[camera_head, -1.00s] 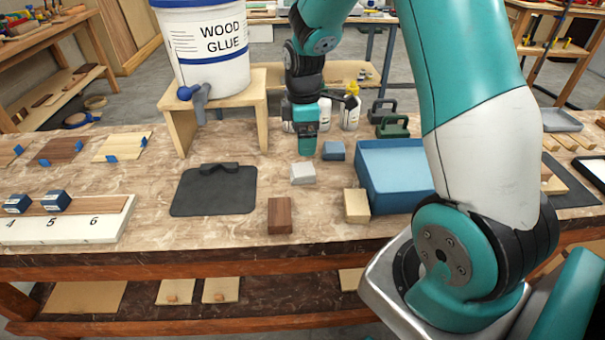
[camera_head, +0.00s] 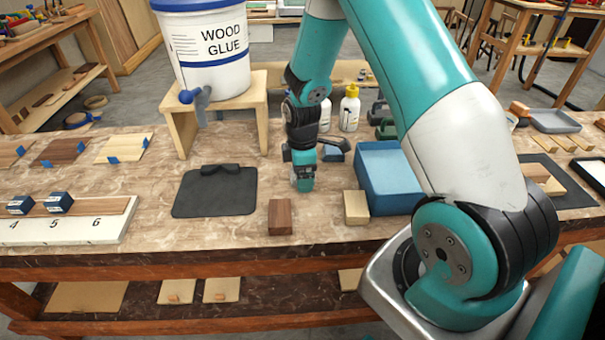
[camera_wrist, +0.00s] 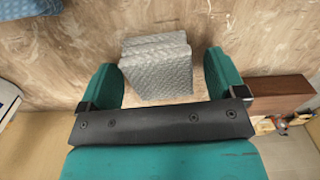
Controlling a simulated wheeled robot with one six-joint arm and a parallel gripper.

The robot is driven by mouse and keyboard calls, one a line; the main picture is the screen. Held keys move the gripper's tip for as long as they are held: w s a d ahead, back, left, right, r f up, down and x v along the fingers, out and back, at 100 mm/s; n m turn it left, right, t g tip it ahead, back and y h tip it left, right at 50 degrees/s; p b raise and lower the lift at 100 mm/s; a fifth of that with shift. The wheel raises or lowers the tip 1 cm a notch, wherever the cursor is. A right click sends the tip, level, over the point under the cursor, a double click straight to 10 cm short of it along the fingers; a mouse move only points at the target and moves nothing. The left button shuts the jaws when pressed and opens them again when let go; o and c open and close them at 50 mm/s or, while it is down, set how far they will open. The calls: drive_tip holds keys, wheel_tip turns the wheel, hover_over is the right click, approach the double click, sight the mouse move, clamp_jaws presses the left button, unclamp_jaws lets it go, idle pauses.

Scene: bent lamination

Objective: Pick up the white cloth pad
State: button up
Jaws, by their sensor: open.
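The white cloth pad (camera_wrist: 158,68) looks pale grey, quilted and block-like in the wrist view. It lies on the table between my gripper's two teal fingers, with a gap on each side. My gripper (camera_wrist: 160,64) is open, its fingers flanking the pad. In the head view my gripper (camera_head: 303,182) points down at the table, and the pad is mostly hidden by it there.
A dark wood block (camera_head: 280,216) and a light wood block (camera_head: 356,207) stand in front. A black clipboard-like mat (camera_head: 214,196) lies left. A wooden stand (camera_head: 213,108) holds the glue bucket (camera_head: 208,50).

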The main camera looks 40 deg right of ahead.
drive_tip(key=c, duration=1)
drive_tip(key=shift+r, duration=0.1)
wheel_tip(320, 180, up, 20)
